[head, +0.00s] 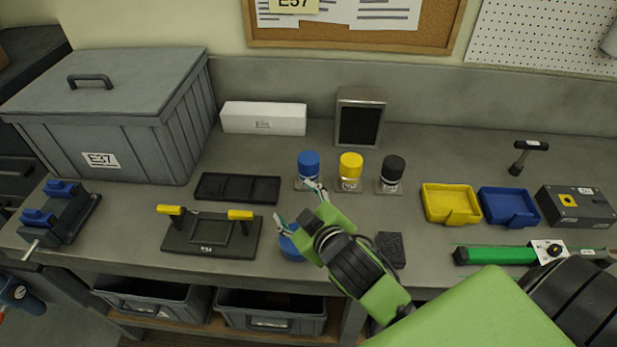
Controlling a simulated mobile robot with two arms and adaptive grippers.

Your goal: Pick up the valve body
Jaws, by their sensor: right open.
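A blue object (290,244), possibly the valve body, sits on the bench and is partly hidden by my right gripper. My right gripper (298,204) is open, with its fingers pointing up and left in the picture. One fingertip shows just in front of the blue-capped jar, and the other shows just above the blue object. Nothing shows between the fingers. I cannot tell whether either finger touches anything. My left gripper is not in view.
Jars with blue (309,163), yellow (350,165) and black (392,168) caps stand behind the gripper. A black plate with yellow handles (182,236), a black tray (238,188) and a blue-jawed vise (66,221) are left. Yellow (449,216) and blue (510,217) bins are right.

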